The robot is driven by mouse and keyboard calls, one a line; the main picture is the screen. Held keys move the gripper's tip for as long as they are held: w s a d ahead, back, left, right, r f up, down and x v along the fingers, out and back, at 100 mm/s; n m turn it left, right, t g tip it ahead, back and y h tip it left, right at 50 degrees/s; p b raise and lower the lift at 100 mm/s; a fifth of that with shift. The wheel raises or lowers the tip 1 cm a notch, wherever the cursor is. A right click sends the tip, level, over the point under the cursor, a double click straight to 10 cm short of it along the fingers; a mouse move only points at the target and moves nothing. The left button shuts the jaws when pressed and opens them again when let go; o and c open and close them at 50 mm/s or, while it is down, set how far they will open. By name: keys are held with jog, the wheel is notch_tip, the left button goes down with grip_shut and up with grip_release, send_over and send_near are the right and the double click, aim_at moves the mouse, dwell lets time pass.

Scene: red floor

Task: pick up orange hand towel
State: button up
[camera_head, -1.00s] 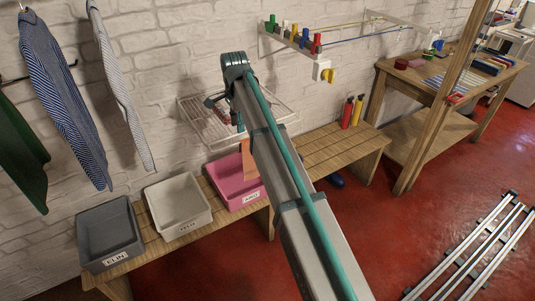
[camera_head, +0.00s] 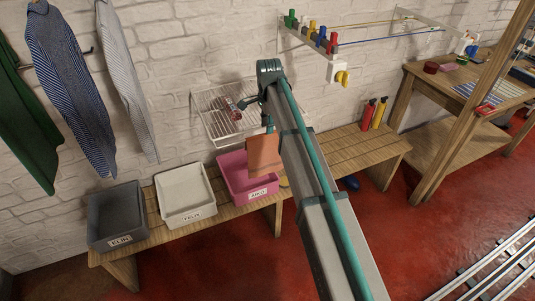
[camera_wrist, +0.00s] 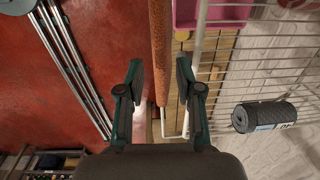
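The orange hand towel (camera_head: 264,155) hangs beside the wire rack, above the pink bin, partly hidden by my arm in the head view. In the wrist view the towel (camera_wrist: 160,45) is seen nearly edge-on as a narrow rust-orange strip. My gripper (camera_wrist: 160,77) is open, with one dark finger on each side of this strip and a visible gap to each. I cannot tell whether the towel lies at fingertip depth. In the head view my arm largely hides the gripper.
The wire rack (camera_head: 213,118) is close to my gripper; a dark roll (camera_wrist: 262,116) shows by it in the wrist view. Below, the pink bin (camera_head: 236,194), white bin (camera_head: 186,217) and grey bin (camera_head: 112,237) stand on a wooden bench (camera_head: 330,160). A hook rail (camera_head: 310,42) is above.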

jog(key=shift+w+f+p, duration=0.15)
jog(key=shift+f+p, duration=1.1)
jog(key=shift+f, duration=1.5)
grip_shut()
